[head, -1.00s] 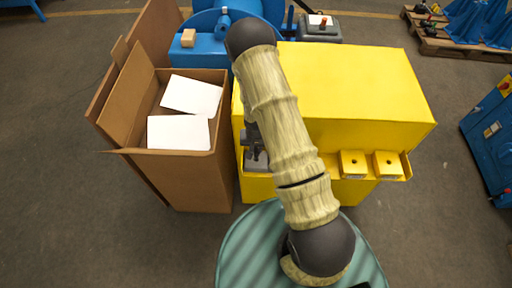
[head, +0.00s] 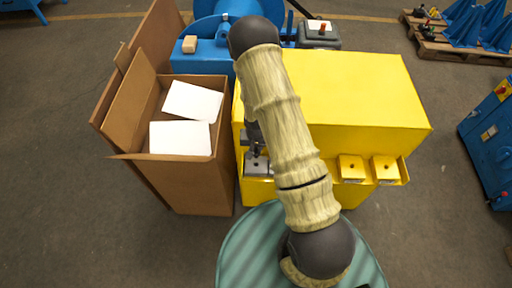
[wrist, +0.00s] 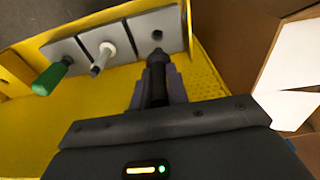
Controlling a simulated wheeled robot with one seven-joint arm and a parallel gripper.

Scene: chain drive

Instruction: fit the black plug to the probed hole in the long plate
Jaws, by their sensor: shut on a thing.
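In the wrist view my gripper (wrist: 157,92) is shut on a black plug (wrist: 157,75), which points away from the jaws toward a grey plate (wrist: 172,22). A dark hole (wrist: 157,35) shows in that plate, just beyond the plug's tip; I cannot tell whether the tip touches the plate. Two more grey plates stand to the left: one has a pale pin (wrist: 103,57) in it, the other a green-handled pin (wrist: 52,75). I cannot tell which plate is the long one. In the head view my gripper (head: 254,140) is partly hidden by my arm, above a grey plate (head: 255,165).
The plates sit in a yellow tray (wrist: 205,82) on the side of a yellow machine (head: 360,95). An open cardboard box (head: 190,175) with white sheets stands close on the left. Two yellow blocks (head: 351,167) (head: 384,168) sit on the machine's right ledge.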

